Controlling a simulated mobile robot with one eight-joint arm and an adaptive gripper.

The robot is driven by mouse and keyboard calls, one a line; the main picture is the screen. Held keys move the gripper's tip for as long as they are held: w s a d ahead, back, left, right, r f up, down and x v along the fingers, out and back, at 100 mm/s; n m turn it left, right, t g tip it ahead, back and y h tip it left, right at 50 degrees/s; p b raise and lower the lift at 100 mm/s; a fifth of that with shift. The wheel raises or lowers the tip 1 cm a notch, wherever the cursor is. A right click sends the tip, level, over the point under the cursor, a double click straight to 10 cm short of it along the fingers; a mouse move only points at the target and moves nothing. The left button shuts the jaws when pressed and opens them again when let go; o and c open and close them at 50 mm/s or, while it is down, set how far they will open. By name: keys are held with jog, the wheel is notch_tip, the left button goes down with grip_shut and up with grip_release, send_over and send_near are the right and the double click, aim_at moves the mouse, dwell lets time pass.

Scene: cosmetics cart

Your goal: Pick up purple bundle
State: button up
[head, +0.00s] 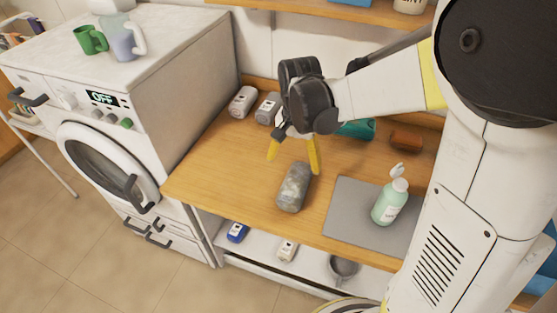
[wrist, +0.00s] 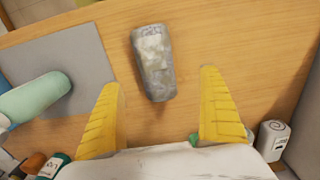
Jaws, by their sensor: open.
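A grey, mottled roll-shaped bundle (head: 294,187) lies on the wooden tabletop, left of the grey mat; I see no clearly purple bundle. It also shows in the wrist view (wrist: 153,62), ahead of and between the yellow fingers. My gripper (head: 293,161) is open and empty, with its fingers pointing down. It is above and just behind the bundle in the head view, apart from it. In the wrist view, my gripper (wrist: 160,80) has its two fingers spread wider than the bundle.
A green pump bottle (head: 389,203) stands on a grey mat (head: 345,205) to the right. Two small bottles (head: 242,101) (head: 268,107) and a brown item (head: 406,138) are at the back. A washing machine (head: 185,110) stands left. The wood around the bundle is clear.

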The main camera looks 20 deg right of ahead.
aim_at(296, 179)
jog(key=f, duration=0.1)
jog(key=f+b, duration=0.1)
jog(key=f, duration=0.2)
jog(key=shift+s+d+f, duration=0.2)
jog(key=shift+d, duration=0.1)
notch_tip(296, 179, down, 6)
jog(key=b, duration=0.3)
jog(key=shift+d, duration=0.15)
jog(key=shift+r, duration=0.1)
jog(key=c, duration=1.5)
